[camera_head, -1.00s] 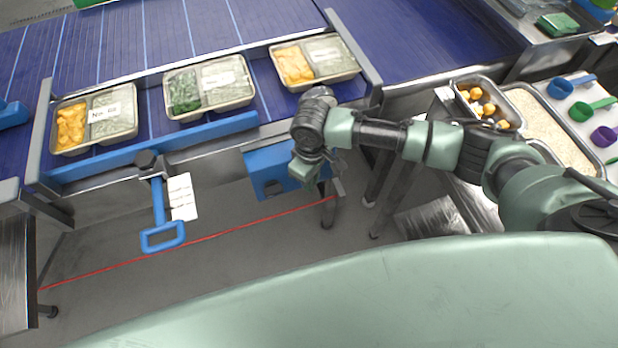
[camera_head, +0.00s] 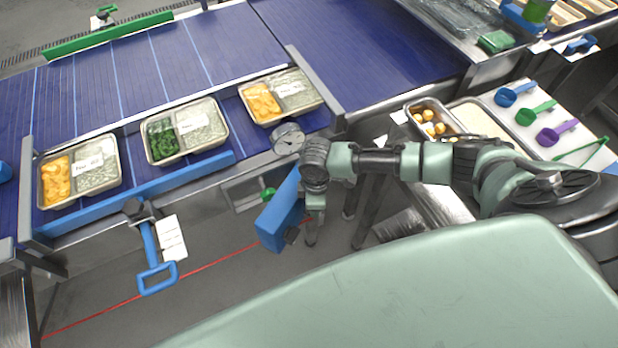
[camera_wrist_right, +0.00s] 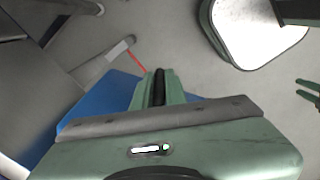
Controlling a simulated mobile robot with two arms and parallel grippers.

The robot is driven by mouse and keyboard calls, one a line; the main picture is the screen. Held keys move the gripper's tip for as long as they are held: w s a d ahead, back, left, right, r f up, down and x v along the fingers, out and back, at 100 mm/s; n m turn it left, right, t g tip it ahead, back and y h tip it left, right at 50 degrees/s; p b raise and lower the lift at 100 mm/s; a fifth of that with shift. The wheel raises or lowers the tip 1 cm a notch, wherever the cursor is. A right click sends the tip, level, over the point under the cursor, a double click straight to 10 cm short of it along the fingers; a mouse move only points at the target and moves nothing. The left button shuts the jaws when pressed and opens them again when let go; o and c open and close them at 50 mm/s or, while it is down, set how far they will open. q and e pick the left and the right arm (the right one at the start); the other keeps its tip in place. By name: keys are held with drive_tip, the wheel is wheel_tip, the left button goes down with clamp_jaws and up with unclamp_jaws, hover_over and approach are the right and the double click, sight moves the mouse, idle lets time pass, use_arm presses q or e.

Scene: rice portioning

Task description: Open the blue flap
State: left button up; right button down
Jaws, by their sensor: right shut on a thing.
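The blue flap (camera_head: 278,215) stands swung out from the metal side of the conveyor. It uncovers a grey recess (camera_head: 243,190) with a green knob (camera_head: 268,194) in it. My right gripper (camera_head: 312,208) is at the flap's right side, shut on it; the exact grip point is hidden. In the right wrist view, the flap (camera_wrist_right: 95,108) lies behind and beside my closed fingers (camera_wrist_right: 158,88). My left gripper is in neither view.
A blue handle (camera_head: 150,245) on a lever and a white label card (camera_head: 172,237) hang left of the recess. A gauge (camera_head: 288,138) sits above the flap. Several food trays (camera_head: 185,130) line the conveyor's edge. The floor below is open.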

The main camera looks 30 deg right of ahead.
drive_tip(key=shift+d, duration=0.25)
drive_tip(key=c, duration=1.5)
unclamp_jaws()
drive_tip(key=shift+o, duration=0.2)
wheel_tip(320, 180, up, 8)
drive_tip(key=shift+f+b, duration=0.1)
drive_tip(key=shift+b, duration=0.3)
drive_tip(key=shift+s, duration=0.1)
